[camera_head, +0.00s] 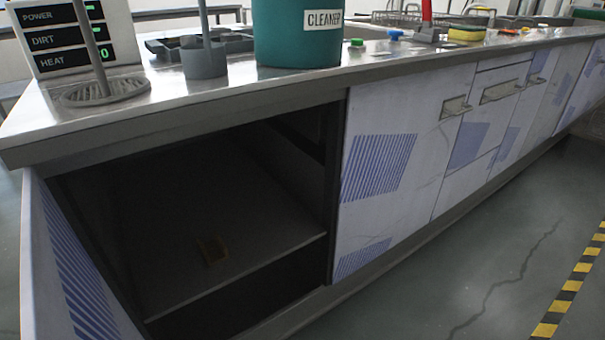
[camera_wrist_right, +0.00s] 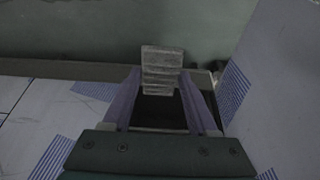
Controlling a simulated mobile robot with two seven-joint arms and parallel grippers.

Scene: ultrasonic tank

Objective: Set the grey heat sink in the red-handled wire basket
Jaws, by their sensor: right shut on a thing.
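My right gripper (camera_wrist_right: 160,84) shows in the right wrist view, shut on a grey ridged block, the heat sink (camera_wrist_right: 162,64). The block sticks out past the fingertips, over the open cabinet and the floor. In the head view a red upright piece (camera_head: 427,12) stands at the back of the counter and is cut off by the top edge. Wire racking (camera_head: 398,18) shows beside it; I cannot tell whether the two belong together. Neither gripper shows in the head view, and my left gripper is not in view.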

